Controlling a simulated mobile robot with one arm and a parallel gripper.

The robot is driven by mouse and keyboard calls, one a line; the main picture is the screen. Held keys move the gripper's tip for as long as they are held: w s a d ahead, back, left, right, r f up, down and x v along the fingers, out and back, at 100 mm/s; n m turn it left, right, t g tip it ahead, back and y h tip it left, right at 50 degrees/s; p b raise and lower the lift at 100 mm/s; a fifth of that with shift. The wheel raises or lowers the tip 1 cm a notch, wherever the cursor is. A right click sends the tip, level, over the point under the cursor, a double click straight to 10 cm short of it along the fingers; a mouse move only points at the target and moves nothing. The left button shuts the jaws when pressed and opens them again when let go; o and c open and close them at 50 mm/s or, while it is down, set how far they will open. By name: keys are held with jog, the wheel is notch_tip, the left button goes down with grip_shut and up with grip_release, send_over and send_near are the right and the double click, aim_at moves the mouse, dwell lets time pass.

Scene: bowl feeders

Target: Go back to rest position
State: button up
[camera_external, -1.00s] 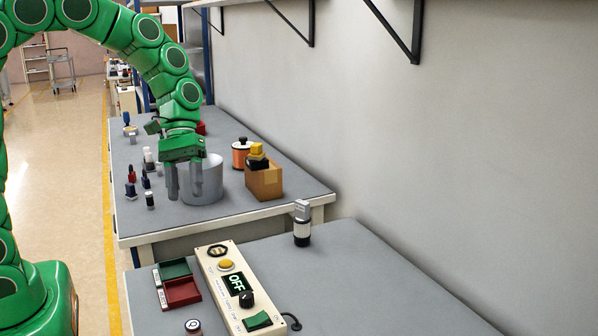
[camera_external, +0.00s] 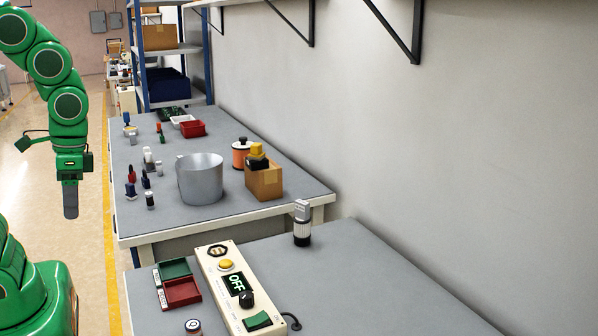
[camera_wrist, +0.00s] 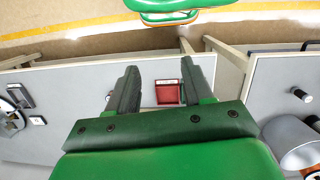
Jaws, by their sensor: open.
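My green gripper (camera_external: 70,198) hangs pointing down over the floor, left of the far table, in the external view. It is away from all objects. In the wrist view its two dark fingers (camera_wrist: 155,92) are spread apart with nothing between them that they touch. The grey metal bowl (camera_external: 201,180) stands upright on the far table. It shows partly at the right edge in the wrist view (camera_wrist: 290,140).
The far table also holds a cardboard box (camera_external: 264,180), an orange spool (camera_external: 240,155), a red bin (camera_external: 193,129) and several small bottles. The near table has a control box (camera_external: 233,285) reading OFF and green and red trays (camera_external: 181,292).

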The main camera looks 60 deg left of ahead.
jog(key=shift+s+a+f+m+y, duration=0.15)
jog(key=shift+s+a+m, duration=0.1)
jog(key=shift+s, duration=0.3)
jog(key=shift+s+a+r+m+y, duration=0.15)
jog(key=shift+s+m, duration=0.1)
jog(key=shift+s, duration=0.25)
jog(key=shift+f, duration=0.1)
dwell(0.4)
